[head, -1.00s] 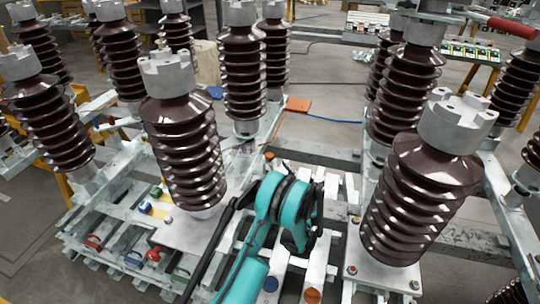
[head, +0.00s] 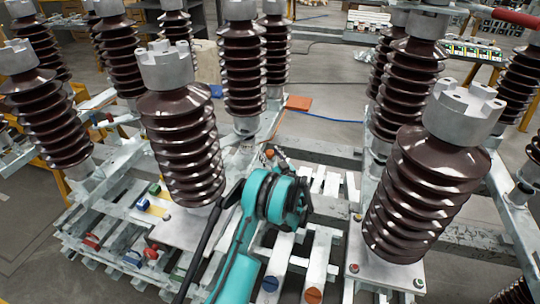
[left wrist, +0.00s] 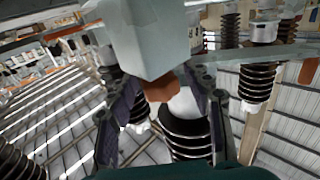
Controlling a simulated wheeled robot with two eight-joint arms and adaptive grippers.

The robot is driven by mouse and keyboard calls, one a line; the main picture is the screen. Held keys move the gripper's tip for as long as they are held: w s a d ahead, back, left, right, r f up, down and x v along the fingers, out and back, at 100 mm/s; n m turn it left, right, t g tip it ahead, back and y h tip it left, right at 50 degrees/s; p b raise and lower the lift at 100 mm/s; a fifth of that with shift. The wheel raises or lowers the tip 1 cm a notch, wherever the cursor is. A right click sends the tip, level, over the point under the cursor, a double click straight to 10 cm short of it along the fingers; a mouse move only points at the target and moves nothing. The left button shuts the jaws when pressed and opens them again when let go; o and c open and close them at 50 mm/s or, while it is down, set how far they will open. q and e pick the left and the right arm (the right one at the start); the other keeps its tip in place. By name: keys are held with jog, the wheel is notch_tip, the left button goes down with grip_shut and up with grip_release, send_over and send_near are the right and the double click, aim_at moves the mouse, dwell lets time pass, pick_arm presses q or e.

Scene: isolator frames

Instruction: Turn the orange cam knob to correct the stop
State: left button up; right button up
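An orange cam knob (left wrist: 162,87) shows in the left wrist view on the underside of a pale grey block (left wrist: 150,38). It is between the dark fingers of my left gripper (left wrist: 162,100), which are spread with a gap on both sides of it. In the head view, a small orange knob (head: 269,153) is at the tips of my left gripper (head: 278,156), just past my teal wrist; the fingers are small and partly hidden there. Another orange knob (head: 313,295) is on the frame at the bottom edge. My right gripper is not in view.
Brown ribbed insulators (head: 185,140) stand left of my arm, and another (head: 425,195) stands to the right. Pale metal bars (head: 320,255) run beneath my arm. Coloured knobs, red (head: 91,240) and blue (head: 270,283) among them, sit on the frame.

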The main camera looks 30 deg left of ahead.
aim_at(270, 152)
pick_arm(q)
jog(key=c, duration=0.9)
jog(key=shift+o, duration=0.2)
jog(key=shift+s+a+m+t+h, duration=0.1)
jog(key=shift+a+m+t+h, duration=0.05)
jog(key=shift+m+t+h, duration=2.35)
jog(key=shift+t+h, duration=0.1)
jog(key=shift+h, duration=0.3)
jog(key=o, duration=1.2)
notch_tip(270, 152, up, 10)
